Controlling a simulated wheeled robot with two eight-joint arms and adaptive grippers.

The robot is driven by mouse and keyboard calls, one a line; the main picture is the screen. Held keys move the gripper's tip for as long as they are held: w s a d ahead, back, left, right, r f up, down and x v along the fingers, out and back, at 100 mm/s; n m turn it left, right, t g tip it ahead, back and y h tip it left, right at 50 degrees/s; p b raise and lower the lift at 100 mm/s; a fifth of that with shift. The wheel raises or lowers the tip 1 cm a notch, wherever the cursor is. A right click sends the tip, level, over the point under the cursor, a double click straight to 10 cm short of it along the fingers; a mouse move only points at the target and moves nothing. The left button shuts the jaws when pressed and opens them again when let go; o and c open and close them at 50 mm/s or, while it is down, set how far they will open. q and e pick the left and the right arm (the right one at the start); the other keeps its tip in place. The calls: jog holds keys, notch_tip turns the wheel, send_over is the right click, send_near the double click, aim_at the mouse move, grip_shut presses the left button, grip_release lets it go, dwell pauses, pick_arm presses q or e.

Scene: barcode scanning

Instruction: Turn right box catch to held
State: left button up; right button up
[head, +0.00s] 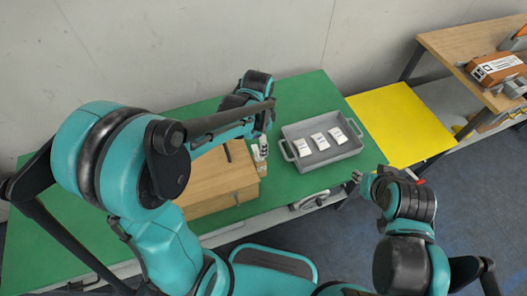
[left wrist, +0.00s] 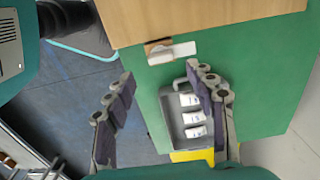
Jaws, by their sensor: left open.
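A wooden box (head: 212,172) stands on the green table, with a dark slot in its top. Its right side shows at the top of the left wrist view (left wrist: 205,18). The catch there is a pale lever (left wrist: 172,53) on a small brown block, lying roughly along the box's edge. My left gripper (left wrist: 160,76) is open and empty, its two fingers apart and pointing toward the catch without visible contact. In the head view, my left gripper (head: 262,140) is beside the box's right end and partly hides the catch area. My right gripper (head: 360,178) is off the table's front right; its jaws are unclear.
A grey tray (head: 284,131) with three white packets stands right of the box. A yellow panel (head: 402,120) lies beyond it. A wooden shelf (head: 450,45) with cartons is at the far right. Green table surface is clear behind the tray.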

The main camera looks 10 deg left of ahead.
aim_at(257, 152)
pick_arm(q)
notch_tip(257, 152, down, 6)
jog(key=shift+f+b, duration=0.2)
jog(key=shift+b, duration=0.8)
jog(key=c, duration=1.2)
